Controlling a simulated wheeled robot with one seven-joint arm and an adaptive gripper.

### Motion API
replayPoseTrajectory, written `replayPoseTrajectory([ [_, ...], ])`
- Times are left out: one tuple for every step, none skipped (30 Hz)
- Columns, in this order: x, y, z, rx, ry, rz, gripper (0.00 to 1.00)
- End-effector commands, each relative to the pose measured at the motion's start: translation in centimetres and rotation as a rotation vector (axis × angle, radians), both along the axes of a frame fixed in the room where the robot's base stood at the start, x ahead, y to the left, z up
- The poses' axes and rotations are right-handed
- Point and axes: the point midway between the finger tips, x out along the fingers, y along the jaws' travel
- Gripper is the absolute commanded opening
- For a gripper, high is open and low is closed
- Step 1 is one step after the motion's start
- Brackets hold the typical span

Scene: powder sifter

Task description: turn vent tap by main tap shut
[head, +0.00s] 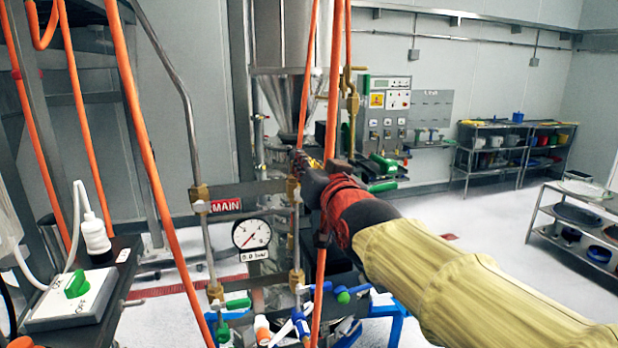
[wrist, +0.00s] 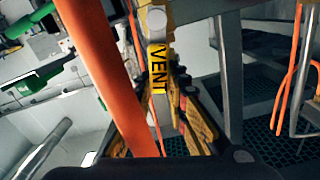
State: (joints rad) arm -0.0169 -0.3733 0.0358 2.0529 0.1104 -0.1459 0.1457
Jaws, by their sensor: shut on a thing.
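My gripper (head: 308,173) reaches in from the right to the pipework behind the gauge, and its fingers also show in the wrist view (wrist: 162,103). They are closed around the vent tap, whose yellow VENT label (wrist: 158,70) and pale round end (wrist: 153,20) stand between and beyond the fingers. The exact contact is hidden by the fingers and by an orange hose. In the head view the vent tap is mostly covered by my gripper. A red MAIN label (head: 226,204) sits on the pipework to the left; I cannot make out the main tap's handle.
An orange hose (head: 328,110) hangs directly beside my gripper, and it crosses the wrist view (wrist: 92,65). A pressure gauge (head: 251,234) is lower left. Several coloured tap handles (head: 343,297) cluster below. A steel hopper (head: 282,50) stands behind. Open floor lies right.

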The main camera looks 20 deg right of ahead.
Motion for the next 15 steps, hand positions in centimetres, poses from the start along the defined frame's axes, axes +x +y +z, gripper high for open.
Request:
replayPoseTrajectory([
  [0.01,-0.03,-0.52,0.026,-0.002,0.000,0.00],
  [0.01,-0.05,-0.57,0.041,-0.002,0.000,0.00],
  [0.01,-0.07,-0.63,0.060,-0.001,0.000,0.00],
  [0.01,-0.10,-0.64,0.075,-0.002,0.000,0.00],
  [0.01,-0.13,-0.66,0.088,-0.002,0.000,0.00],
  [0.02,-0.16,-0.72,0.105,-0.001,0.000,0.00],
  [0.02,-0.19,-0.72,0.117,-0.001,-0.001,0.00],
  [0.02,-0.23,-0.73,0.127,-0.001,-0.001,0.00],
  [0.02,-0.28,-0.79,0.141,-0.001,-0.001,0.00],
  [0.02,-0.31,-0.79,0.150,-0.001,-0.001,0.00],
  [0.03,-0.34,-0.80,0.158,-0.001,-0.001,0.00],
  [0.02,-0.39,-0.85,0.170,0.000,-0.001,0.00],
  [0.02,-0.43,-0.86,0.178,-0.001,-0.001,0.00],
  [0.00,-0.46,-0.82,0.186,-0.002,-0.001,0.00],
  [-0.02,-0.51,-0.82,0.197,-0.001,-0.001,0.00],
])
